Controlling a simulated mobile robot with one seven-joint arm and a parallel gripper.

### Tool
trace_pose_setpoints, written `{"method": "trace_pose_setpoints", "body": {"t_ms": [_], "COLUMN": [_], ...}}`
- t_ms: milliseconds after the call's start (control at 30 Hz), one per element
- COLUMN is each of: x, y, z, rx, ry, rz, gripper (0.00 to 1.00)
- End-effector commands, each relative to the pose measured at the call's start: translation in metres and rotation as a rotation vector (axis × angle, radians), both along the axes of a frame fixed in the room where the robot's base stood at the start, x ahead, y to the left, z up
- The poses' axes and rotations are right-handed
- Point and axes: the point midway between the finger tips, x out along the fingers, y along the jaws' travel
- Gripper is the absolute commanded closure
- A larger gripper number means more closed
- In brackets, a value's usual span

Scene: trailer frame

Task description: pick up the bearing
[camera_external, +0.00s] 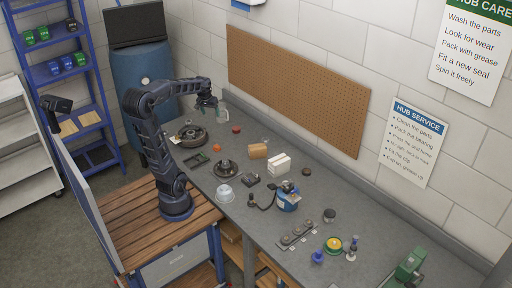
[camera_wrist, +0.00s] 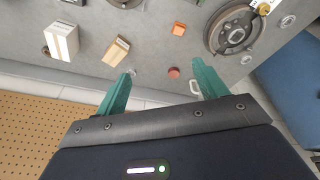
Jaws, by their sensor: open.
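My gripper (camera_external: 207,104) is raised above the back left of the grey bench, with its fingers apart and nothing between them. In the wrist view its two teal fingers (camera_wrist: 161,69) are spread wide. Small silver ring-shaped parts lie beside the dark brake drum in the wrist view, one ring (camera_wrist: 288,21) to its right and another ring (camera_wrist: 246,60) below it. They look like possible bearings, but I cannot tell for certain which thing is the bearing. My gripper touches none of them.
The brake drum (camera_external: 190,136) lies at the bench's left end. A red cap (camera_wrist: 172,73), orange block (camera_wrist: 179,29), wooden block (camera_wrist: 116,50) and white box (camera_wrist: 61,41) stand apart nearby. A clear bottle (camera_external: 222,113) is close to my gripper. A pegboard (camera_external: 290,85) hangs behind.

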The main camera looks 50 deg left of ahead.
Motion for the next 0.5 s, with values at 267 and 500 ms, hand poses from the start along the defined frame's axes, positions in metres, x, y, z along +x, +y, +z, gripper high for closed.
{"method": "trace_pose_setpoints", "body": {"t_ms": [267,500], "x": [0.029,0.033], "y": [0.101,0.194], "z": [-0.028,-0.063], "rx": [-0.040,-0.074], "ry": [0.048,0.083], "rz": [0.210,0.386], "gripper": [0.29,0.29]}}
